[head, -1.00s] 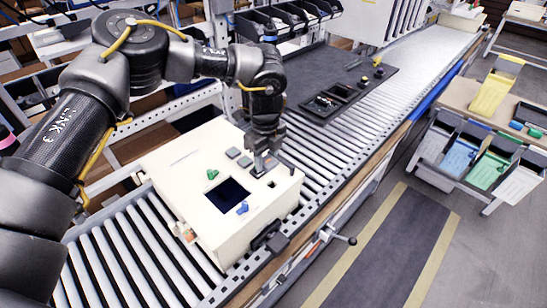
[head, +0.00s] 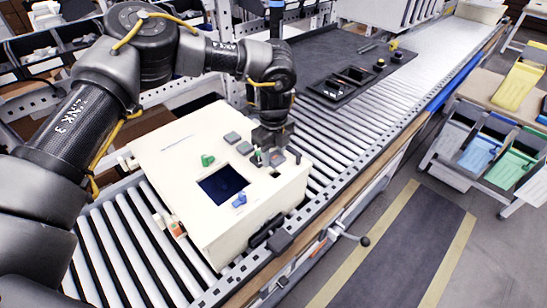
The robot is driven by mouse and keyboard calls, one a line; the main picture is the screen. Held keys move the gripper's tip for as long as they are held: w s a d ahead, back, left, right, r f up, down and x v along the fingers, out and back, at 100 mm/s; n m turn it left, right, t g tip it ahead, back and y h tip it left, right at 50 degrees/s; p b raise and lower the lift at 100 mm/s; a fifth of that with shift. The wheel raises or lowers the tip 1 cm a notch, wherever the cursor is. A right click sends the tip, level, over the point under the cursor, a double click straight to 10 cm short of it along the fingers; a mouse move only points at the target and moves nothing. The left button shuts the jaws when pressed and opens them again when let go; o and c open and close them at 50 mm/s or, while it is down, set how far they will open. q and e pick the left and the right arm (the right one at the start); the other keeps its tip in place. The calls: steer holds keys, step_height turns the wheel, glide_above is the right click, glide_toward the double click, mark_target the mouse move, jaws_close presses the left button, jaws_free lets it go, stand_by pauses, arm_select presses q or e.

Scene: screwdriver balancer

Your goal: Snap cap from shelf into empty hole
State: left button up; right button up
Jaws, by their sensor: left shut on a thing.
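The cream box (head: 170,150) sits on the roller conveyor with a dark square screen (head: 222,185) in its top. Grey square caps lie on its top, one near the back (head: 232,138) and one beside it (head: 245,148). A small dark hole (head: 276,174) shows near the box's right edge, just in front of my left gripper (head: 267,160). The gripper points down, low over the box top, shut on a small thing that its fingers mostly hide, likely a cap. I cannot tell whether it touches the box. My right gripper is out of view.
A green knob (head: 208,160) and a blue knob (head: 239,200) stand up from the box top near the screen. A black mat with a dark tray (head: 340,84) lies farther along the conveyor. Coloured bins (head: 482,152) stand at right, beyond a clear floor.

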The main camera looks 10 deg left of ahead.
arm_select(q)
steer(key=shift+s+f+b, duration=0.1)
steer(key=shift+f+b, duration=0.2)
steer(key=shift+f, duration=0.05)
steer(key=shift+f+b, duration=0.95)
steer(key=shift+f, duration=0.5)
steer(key=shift+f+b, duration=0.35)
steer(key=shift+f, duration=0.2)
